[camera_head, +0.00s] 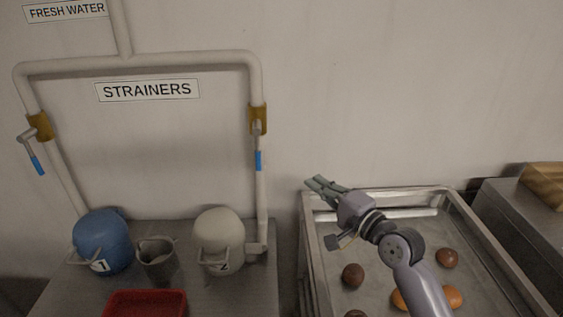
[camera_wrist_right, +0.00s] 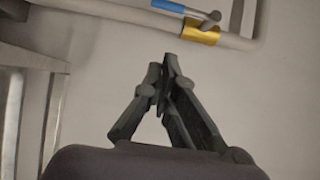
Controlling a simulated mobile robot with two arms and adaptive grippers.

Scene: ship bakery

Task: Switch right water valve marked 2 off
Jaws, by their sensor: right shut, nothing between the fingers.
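The right valve has a brass body (camera_head: 258,119) on the right vertical pipe, above the white strainer marked 2 (camera_head: 219,237). Its blue-tipped lever (camera_head: 258,160) hangs straight down along the pipe. In the right wrist view the brass body (camera_wrist_right: 200,31) and the blue-gripped lever (camera_wrist_right: 168,6) show at the top, beyond my fingertips. My right gripper (camera_head: 314,185) is shut and empty, to the right of and a little below the lever, apart from it; its fingers also show in the right wrist view (camera_wrist_right: 168,72). My left gripper is not in view.
The left valve (camera_head: 40,126) has its lever angled outward, above the blue strainer marked 1 (camera_head: 102,242). A metal cup (camera_head: 155,262) and red basket (camera_head: 146,303) stand between and before the strainers. A metal tray (camera_head: 455,211) holding several round items lies under my right arm.

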